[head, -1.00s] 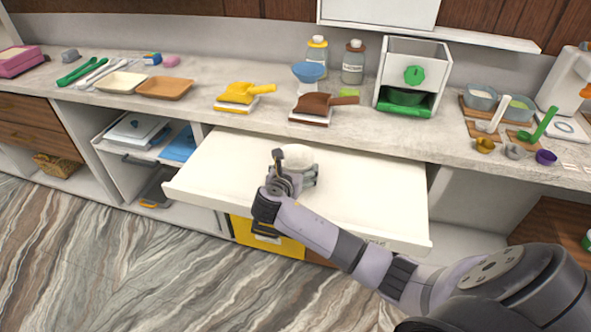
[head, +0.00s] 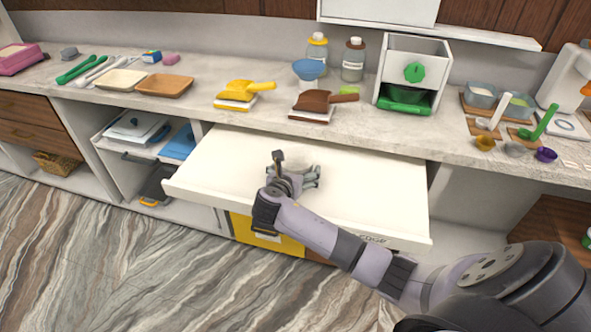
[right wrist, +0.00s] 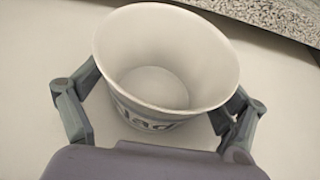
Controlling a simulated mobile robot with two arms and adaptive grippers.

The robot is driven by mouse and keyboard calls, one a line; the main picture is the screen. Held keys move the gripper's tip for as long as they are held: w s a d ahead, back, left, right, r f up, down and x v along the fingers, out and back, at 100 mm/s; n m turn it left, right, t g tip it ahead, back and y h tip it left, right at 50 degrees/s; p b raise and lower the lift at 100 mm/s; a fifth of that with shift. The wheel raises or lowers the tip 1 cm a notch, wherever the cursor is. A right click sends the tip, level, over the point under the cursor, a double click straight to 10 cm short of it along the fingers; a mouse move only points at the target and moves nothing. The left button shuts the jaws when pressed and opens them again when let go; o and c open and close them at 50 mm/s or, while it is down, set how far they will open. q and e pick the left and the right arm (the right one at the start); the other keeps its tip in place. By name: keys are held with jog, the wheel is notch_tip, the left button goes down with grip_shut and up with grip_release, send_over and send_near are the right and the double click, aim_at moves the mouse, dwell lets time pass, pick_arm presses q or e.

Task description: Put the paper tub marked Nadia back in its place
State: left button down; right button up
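The white paper tub (right wrist: 165,110) fills the middle of the right wrist view, its open, empty-looking mouth towards the camera. In the head view my right gripper (head: 298,178) is over the pulled-out white drawer (head: 370,190). There the tub barely stands out against the white drawer. I cannot tell whether its base touches the drawer. My left gripper is not in view.
The counter (head: 215,120) behind holds yellow (head: 240,92) and brown (head: 320,102) scoops, bottles, trays and a white dispenser (head: 412,75). Small measuring cups and bowls stand at the right. The drawer around my gripper looks bare. An open shelf unit (head: 140,150) is on the left.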

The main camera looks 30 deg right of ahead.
jog(key=shift+o, duration=0.5)
jog(key=shift+s+a+r, duration=0.1)
jog(key=shift+s+a, duration=0.05)
jog(key=shift+a, duration=0.1)
jog(key=v, duration=1.1)
jog(key=shift+s+a, duration=0.1)
jog(key=shift+s, duration=0.1)
